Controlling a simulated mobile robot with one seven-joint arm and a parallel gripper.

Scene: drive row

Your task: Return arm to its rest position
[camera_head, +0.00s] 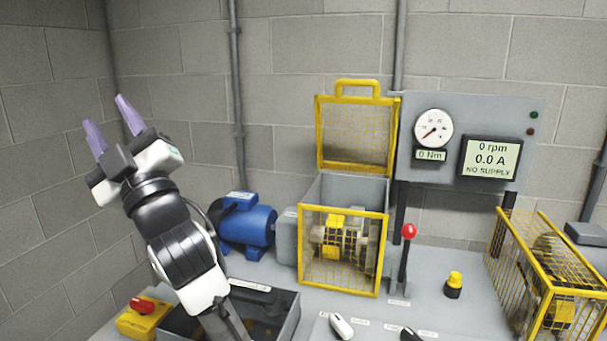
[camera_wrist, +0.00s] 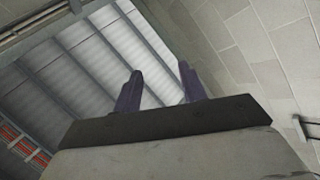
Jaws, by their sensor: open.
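My gripper (camera_head: 112,119) is raised at the left in the head view, above the bench and in front of the block wall. Its two purple fingers point up and to the left. They stand apart with nothing between them. In the wrist view my gripper (camera_wrist: 158,90) is also open and empty, pointing toward the ceiling (camera_wrist: 85,65) and the upper wall (camera_wrist: 240,40). My arm rises from the bottom of the head view, in front of a grey tray (camera_head: 285,310).
A blue motor (camera_head: 247,224) stands right of my arm. Beyond it are a yellow mesh guard with raised lid (camera_head: 357,135), a red-knobbed lever (camera_head: 408,232), a gauge panel (camera_head: 460,110) and another yellow cage (camera_head: 545,270). A yellow box with red button (camera_head: 143,318) sits lower left.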

